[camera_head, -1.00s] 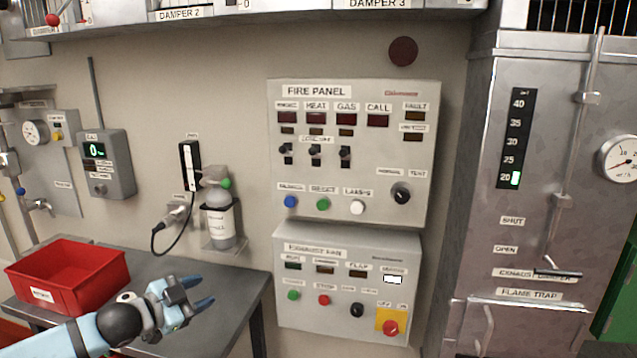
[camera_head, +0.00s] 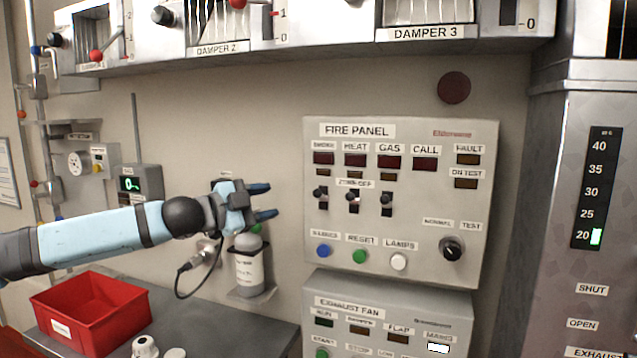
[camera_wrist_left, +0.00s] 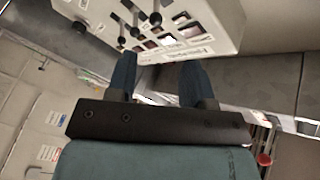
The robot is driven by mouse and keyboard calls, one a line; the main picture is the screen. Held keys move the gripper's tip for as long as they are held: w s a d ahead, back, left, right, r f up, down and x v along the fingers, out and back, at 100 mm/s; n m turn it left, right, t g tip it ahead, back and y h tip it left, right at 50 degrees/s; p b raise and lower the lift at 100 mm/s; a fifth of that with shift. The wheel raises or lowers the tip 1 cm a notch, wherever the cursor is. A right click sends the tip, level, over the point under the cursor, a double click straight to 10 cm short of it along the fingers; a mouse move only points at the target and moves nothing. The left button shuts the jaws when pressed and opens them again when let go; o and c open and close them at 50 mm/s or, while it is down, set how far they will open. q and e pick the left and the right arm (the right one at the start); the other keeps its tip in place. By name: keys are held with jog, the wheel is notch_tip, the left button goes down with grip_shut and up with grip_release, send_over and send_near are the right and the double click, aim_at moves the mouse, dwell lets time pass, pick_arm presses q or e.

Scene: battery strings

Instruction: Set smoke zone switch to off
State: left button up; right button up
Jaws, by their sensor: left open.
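The fire panel (camera_head: 400,268) is a light grey box on the wall. Under its SMOKE, HEAT and GAS lamps is a row of three small black toggle switches. The smoke zone switch (camera_head: 320,198) is the leftmost, and its lever looks raised like the other two. My left gripper (camera_head: 271,200) is open and empty, left of the panel at about the switch's height in the picture, apart from it. In the left wrist view its two fingers (camera_wrist_left: 157,75) point toward a panel with black levers and knobs. My right gripper is not in view.
Below is the exhaust fan panel (camera_head: 390,303). A bottle (camera_head: 248,268) on a wall bracket and a cable are under my left gripper. A red bin (camera_head: 90,312) stands on the bench. Damper housings (camera_head: 340,40) overhang above. A steel duct (camera_head: 560,200) stands right.

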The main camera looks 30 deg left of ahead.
aim_at(314, 193)
pick_arm(q)
jog(key=p+x, duration=0.2)
jog(key=x, duration=0.2)
jog(key=p+x, duration=0.3)
jog(key=x, duration=0.1)
jog(key=p+x, duration=0.2)
jog(key=x, duration=0.2)
jog(key=shift+s+d, duration=0.2)
jog(key=shift+d, duration=0.15)
jog(key=shift+w+d+f, duration=0.1)
jog(key=shift+w+d, duration=0.05)
jog(key=shift+w, duration=0.35)
jog(key=shift+c, duration=0.8)
jog(key=shift+f, duration=0.1)
grip_shut()
